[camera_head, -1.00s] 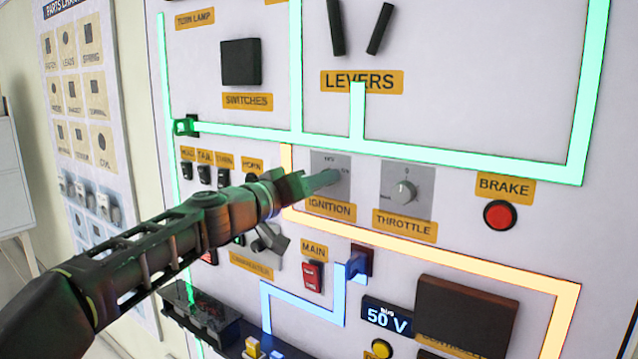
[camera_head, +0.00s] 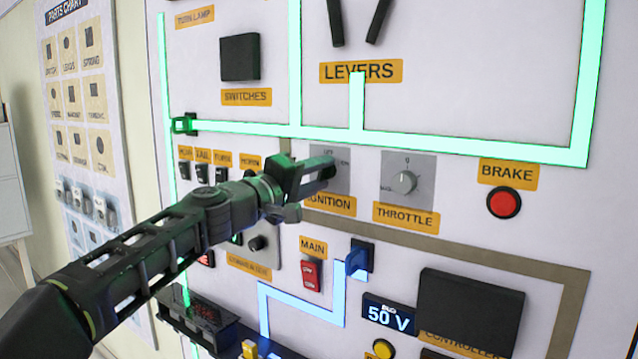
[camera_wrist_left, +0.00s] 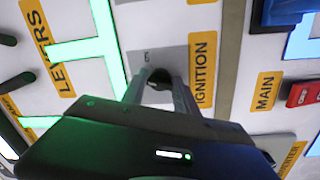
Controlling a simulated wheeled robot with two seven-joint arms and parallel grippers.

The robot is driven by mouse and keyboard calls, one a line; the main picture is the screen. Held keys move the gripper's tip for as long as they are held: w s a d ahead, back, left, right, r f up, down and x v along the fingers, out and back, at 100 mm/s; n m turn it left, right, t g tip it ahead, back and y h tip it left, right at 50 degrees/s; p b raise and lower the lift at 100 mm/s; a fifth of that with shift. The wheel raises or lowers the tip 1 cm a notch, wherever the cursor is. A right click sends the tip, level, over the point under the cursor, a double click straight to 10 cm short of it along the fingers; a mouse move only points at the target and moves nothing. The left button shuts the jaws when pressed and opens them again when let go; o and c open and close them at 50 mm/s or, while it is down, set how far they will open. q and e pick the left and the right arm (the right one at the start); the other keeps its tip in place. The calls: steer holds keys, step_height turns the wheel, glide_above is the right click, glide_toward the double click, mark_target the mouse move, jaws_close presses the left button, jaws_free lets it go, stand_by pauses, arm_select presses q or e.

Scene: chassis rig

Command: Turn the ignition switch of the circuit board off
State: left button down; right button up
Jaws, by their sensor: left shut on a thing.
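The ignition switch (camera_head: 342,182) is a grey plate with a knob, above the orange IGNITION label (camera_head: 331,204) in the head view. My left gripper (camera_head: 326,168) reaches in from the left and is shut on its knob. In the left wrist view, the two fingers (camera_wrist_left: 160,82) close around the dark knob (camera_wrist_left: 159,76), on the grey plate beside the IGNITION label. The fingers hide most of the knob, so its exact pointing is hard to read. The strip (camera_head: 460,248) running below the switch is dull grey and unlit. My right gripper is not in view.
The throttle dial (camera_head: 404,182) sits just right of the ignition. Small switches (camera_head: 202,172) lie close to the left, behind my arm. The red MAIN switch (camera_head: 311,275) is below, and the red brake button (camera_head: 503,203) is farther right. Green and blue strips are lit.

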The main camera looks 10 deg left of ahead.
arm_select(q)
steer(key=shift+f+n+y+b, duration=0.15)
steer(key=shift+n+b, duration=0.05)
steer(key=shift+n, duration=0.9)
steer(key=shift+f+n+y+b, duration=0.1)
steer(key=shift+n+y+b, duration=0.1)
steer(key=shift+n, duration=0.9)
steer(key=shift+w+f, duration=0.1)
steer(key=c, duration=1.3)
jaws_free()
steer(key=shift+c, duration=0.2)
steer(key=o, duration=0.3)
steer(key=shift+t, duration=0.3)
steer(key=shift+r, duration=0.2)
steer(key=shift+s+a+b, duration=0.25)
steer(key=shift+s+b, duration=0.05)
steer(key=shift+s, duration=0.25)
steer(key=b+v, duration=0.2)
steer(key=v, duration=0.4)
steer(key=shift+s+a, duration=0.15)
steer(key=shift+s, duration=0.15)
steer(key=shift+f, duration=0.1)
